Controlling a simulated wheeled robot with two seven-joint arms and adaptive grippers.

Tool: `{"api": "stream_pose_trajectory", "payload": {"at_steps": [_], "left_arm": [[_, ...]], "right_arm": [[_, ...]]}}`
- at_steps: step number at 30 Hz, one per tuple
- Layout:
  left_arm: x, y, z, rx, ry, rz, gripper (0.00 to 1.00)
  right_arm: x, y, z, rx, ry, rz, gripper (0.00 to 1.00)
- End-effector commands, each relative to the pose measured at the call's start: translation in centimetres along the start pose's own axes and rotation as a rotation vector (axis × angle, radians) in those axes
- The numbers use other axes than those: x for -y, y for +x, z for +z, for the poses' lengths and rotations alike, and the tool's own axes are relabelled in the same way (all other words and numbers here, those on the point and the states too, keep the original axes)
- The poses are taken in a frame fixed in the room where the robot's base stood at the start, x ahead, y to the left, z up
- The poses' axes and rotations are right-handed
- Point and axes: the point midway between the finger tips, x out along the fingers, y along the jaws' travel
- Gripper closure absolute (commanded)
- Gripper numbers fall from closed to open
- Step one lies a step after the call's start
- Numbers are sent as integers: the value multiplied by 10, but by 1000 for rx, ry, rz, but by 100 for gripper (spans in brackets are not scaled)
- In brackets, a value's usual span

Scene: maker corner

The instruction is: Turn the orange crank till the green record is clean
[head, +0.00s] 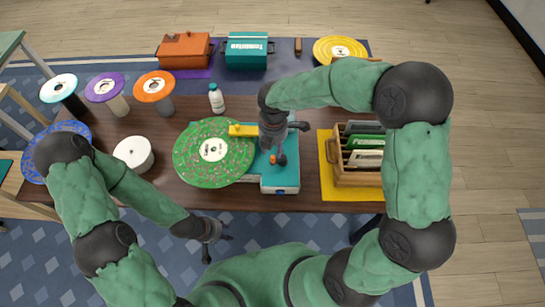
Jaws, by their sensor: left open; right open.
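The green record (190,165) lies flat on the teal cleaning machine (280,186) and is covered in light specks. A yellow arm (242,130) reaches over its right edge. The orange crank (282,160) shows as a small orange part on top of the machine, partly hidden by my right gripper. My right gripper (276,152) is open, pointing down just above or around the crank; I cannot tell if it touches. My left gripper (221,232) is open and empty, in front of the table's near edge.
A white bottle (216,100) stands behind the record, and a white spool (133,154) is to its left. Records on stands (105,87) are at back left. A wooden crate of sleeves (358,178) stands on a yellow mat (328,190) at right. Orange (184,50) and teal (246,58) cases are behind.

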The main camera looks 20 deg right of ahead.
Motion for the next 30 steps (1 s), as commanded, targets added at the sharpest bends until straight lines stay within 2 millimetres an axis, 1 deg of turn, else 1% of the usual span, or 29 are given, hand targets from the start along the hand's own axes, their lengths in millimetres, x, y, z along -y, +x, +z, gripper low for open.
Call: {"api": "stream_pose_trajectory", "payload": {"at_steps": [1, 3, 6, 9, 15, 24, 26, 27, 28, 29, 30], "left_arm": [[2, 5, 0, 0, 0, 0, 58], [3, 8, 0, 0, 0, 0, 58], [4, 12, 0, 0, 0, 0, 58], [5, 15, -1, 0, 0, 0, 58], [6, 18, -1, 0, 0, 0, 58], [6, 17, -1, 0, 0, 0, 58], [6, 17, -1, 0, 0, 0, 58], [6, 17, -1, 0, 0, 0, 58], [6, 17, -1, 0, 0, 0, 58], [6, 17, -1, 0, 0, 0, 58], [6, 17, -1, 0, 0, 0, 58]], "right_arm": [[1, 13, 0, -1, 0, -4, 58], [1, 25, 0, -1, 1, -2, 58], [1, 41, 0, -2, 1, -2, 58], [0, 52, 0, -1, 1, -1, 58], [0, 64, 0, -1, 2, 0, 58], [0, 65, 0, -1, 2, 1, 58], [0, 65, 0, -1, 2, 1, 75], [0, 65, 0, -1, 2, 1, 86], [0, 65, 0, -1, 2, 1, 95], [0, 65, 0, -1, 2, 1, 100], [0, 65, 0, -1, 2, 1, 100]]}}
